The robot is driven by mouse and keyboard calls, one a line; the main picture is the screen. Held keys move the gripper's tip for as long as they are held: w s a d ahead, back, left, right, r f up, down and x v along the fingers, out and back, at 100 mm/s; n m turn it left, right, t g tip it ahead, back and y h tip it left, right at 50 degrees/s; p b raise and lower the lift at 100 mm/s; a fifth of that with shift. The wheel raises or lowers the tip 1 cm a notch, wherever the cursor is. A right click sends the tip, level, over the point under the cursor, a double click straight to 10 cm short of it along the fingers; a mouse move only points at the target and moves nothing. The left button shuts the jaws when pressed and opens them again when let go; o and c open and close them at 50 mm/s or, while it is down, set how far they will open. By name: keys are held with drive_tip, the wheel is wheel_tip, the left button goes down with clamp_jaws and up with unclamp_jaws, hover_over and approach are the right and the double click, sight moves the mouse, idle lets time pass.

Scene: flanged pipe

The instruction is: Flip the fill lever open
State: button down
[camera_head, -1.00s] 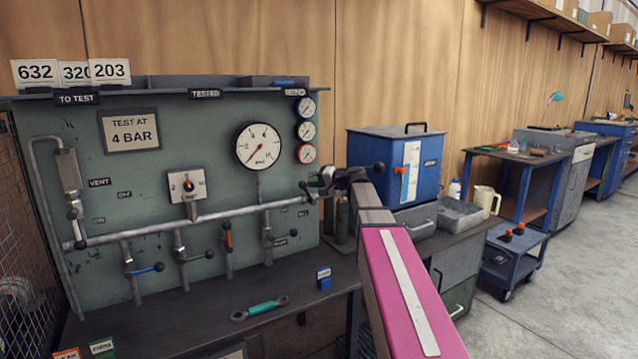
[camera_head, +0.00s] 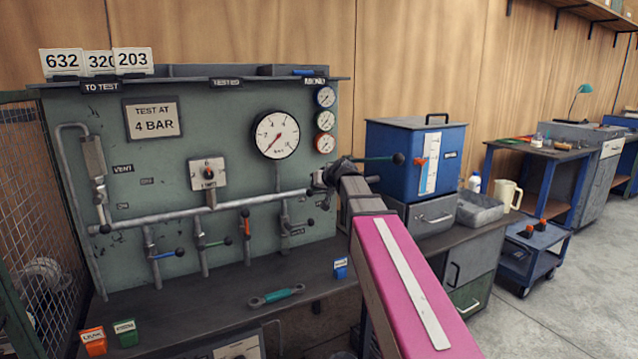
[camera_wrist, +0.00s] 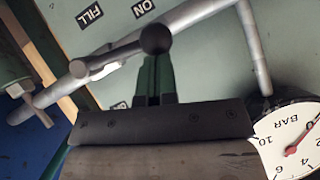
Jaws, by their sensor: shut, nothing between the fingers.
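My gripper (camera_head: 326,184) is shut and empty, in front of the right end of the main pipe (camera_head: 215,210). The FILL label (camera_wrist: 90,14) and ON label (camera_wrist: 142,7) show on the panel nearby.
The panel carries a large gauge (camera_head: 275,135) and valves with blue (camera_head: 165,255), green (camera_head: 215,243) and orange (camera_head: 245,225) levers. A blue tank (camera_head: 390,135) stands right of it. A wrench (camera_head: 277,296) and a small blue block (camera_head: 341,268) lie on the bench.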

drive_tip(key=shift+s+a+f, duration=0.1)
drive_tip(key=shift+a+f, duration=0.2)
drive_tip(key=shift+f, duration=0.45)
drive_tip(key=w+a+r+v, duration=0.1)
drive_tip(key=r+v, duration=0.1)
drive_tip(key=v, duration=1.1)
drive_tip(key=shift+w+r, duration=0.15)
drive_tip(key=shift+r, duration=0.15)
